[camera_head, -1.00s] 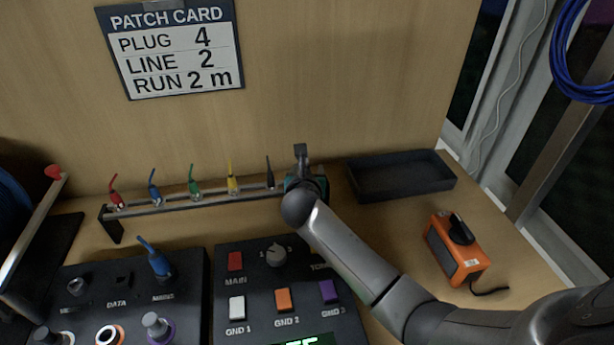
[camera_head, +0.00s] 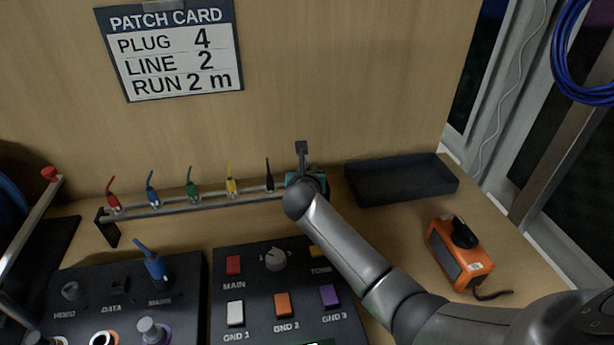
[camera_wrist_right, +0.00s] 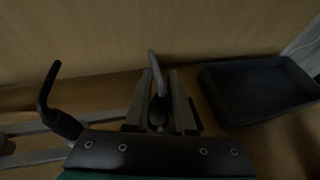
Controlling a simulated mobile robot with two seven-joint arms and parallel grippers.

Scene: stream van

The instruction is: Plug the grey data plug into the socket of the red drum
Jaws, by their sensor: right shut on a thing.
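My right gripper (camera_head: 303,178) is at the right end of the plug rack, mostly hidden behind my own wrist in the head view. In the right wrist view its two fingers (camera_wrist_right: 160,92) are closed around the grey plug (camera_wrist_right: 158,115), whose thin grey tail (camera_wrist_right: 153,66) rises between them. The plug is still at the rack's end; I cannot tell whether it is lifted clear. I see no red drum or its socket in these frames. My left gripper is not in view.
The rack (camera_head: 205,203) holds red, blue, green, yellow and black (camera_head: 269,177) plugs. A dark tray (camera_head: 402,178) lies right of the gripper, an orange device (camera_head: 458,252) nearer. Two dark panels (camera_head: 275,300) fill the front. A blue drum (camera_head: 10,205) shows at the left edge.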

